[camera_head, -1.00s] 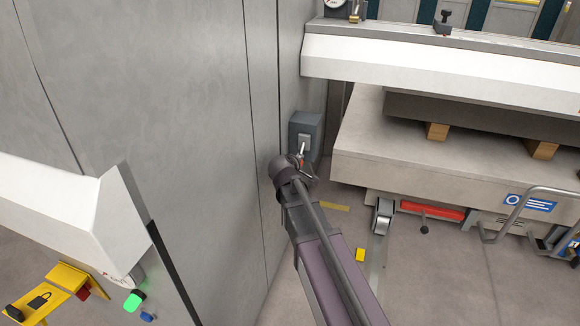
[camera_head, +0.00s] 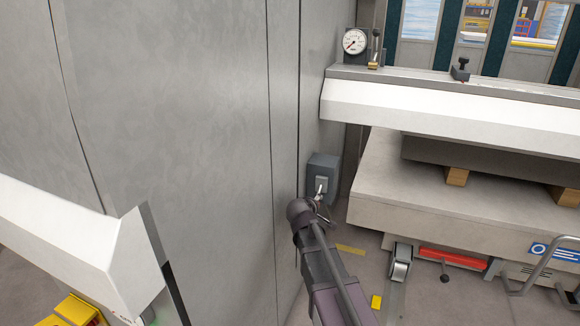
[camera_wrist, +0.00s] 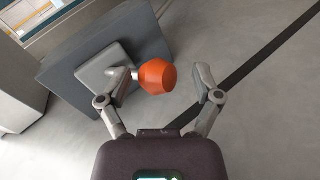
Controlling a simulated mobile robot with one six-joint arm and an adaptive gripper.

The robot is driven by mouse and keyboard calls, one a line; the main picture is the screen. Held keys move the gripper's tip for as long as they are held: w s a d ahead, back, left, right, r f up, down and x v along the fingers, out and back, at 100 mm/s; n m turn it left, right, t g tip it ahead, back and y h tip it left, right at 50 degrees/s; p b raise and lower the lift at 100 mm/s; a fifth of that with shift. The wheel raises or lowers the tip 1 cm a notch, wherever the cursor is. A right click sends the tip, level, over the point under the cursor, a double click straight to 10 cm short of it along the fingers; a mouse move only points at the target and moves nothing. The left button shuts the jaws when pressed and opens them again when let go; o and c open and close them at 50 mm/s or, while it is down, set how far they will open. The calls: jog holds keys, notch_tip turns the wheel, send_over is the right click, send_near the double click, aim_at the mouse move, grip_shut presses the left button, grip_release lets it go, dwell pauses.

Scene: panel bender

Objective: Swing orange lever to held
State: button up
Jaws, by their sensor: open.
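In the wrist view an orange knob (camera_wrist: 157,77) sits on the end of a short pale lever stem (camera_wrist: 134,74). The stem comes out of a light plate (camera_wrist: 104,72) on a dark grey box (camera_wrist: 82,62). My gripper (camera_wrist: 170,84) is open, with one finger on each side of the knob. The left finger is close to the stem and plate; I cannot tell if it touches. The right finger is clear of the knob. In the head view the grey box (camera_head: 324,170) is on the wall, and my gripper (camera_head: 322,200) is just below its plate, hiding the knob.
A large grey wall panel (camera_head: 180,130) stands left of my arm. A pale machine bed (camera_head: 420,205) is close on the right, below a white beam (camera_head: 450,123). A pressure gauge (camera_head: 355,41) is above. Some floor shows beneath.

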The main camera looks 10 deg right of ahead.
jog(key=s+a+m+g+y+p, duration=0.2)
jog(key=s+m+g+y+p, duration=0.55)
jog(key=s, duration=1.85)
notch_tip(320, 180, up, 36)
jog(key=g+h+p, duration=0.1)
jog(key=g+p, duration=0.2)
jog(key=p, duration=3.4)
jog(key=shift+m+h+p, duration=0.3)
jog(key=shift+m+h, duration=0.05)
jog(key=shift+m, duration=0.1)
jog(key=shift+s, duration=0.1)
